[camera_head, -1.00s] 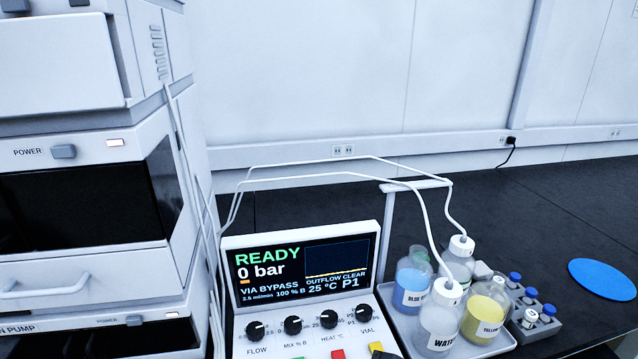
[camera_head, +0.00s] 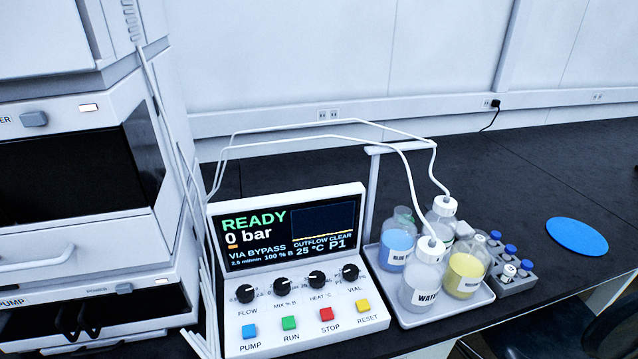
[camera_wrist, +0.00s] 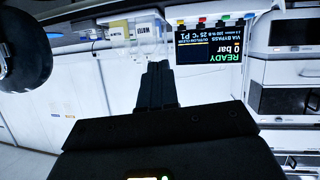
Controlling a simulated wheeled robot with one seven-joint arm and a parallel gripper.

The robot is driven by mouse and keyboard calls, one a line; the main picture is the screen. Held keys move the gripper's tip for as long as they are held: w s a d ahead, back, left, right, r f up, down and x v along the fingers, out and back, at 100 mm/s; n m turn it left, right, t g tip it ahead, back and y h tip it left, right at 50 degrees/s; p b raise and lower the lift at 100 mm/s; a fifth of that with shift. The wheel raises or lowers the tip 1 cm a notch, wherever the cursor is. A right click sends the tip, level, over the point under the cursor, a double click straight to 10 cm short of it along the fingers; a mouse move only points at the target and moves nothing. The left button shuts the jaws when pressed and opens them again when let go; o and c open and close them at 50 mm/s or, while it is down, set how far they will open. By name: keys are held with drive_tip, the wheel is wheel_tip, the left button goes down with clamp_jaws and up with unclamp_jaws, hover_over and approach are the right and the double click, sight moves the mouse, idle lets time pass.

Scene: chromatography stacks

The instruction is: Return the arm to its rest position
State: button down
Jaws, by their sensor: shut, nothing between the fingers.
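My gripper (camera_wrist: 157,85) shows in the wrist view with its dark fingers together and nothing between them. It is clear of the bench items, which appear upside down beyond it. The control console (camera_head: 290,262) stands on the bench in the head view, its screen reading READY, 0 bar, VIA BYPASS. The console screen also shows in the wrist view (camera_wrist: 208,48), past the fingers and to their right. I cannot make out the gripper in the head view.
A tray (camera_head: 440,312) holds several bottles right of the console, with tubing (camera_head: 300,137) arching above. A vial rack (camera_head: 515,283) and a blue disc (camera_head: 577,236) lie further right. Stacked instruments (camera_head: 80,230) stand left. The bench behind is mostly clear.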

drive_tip(key=s+d+r+m+t, duration=0.1)
drive_tip(key=s+r, duration=0.4)
drive_tip(key=r, duration=0.1)
drive_tip(key=shift+d+r, duration=0.3)
drive_tip(key=shift+r, duration=0.1)
idle(0.3)
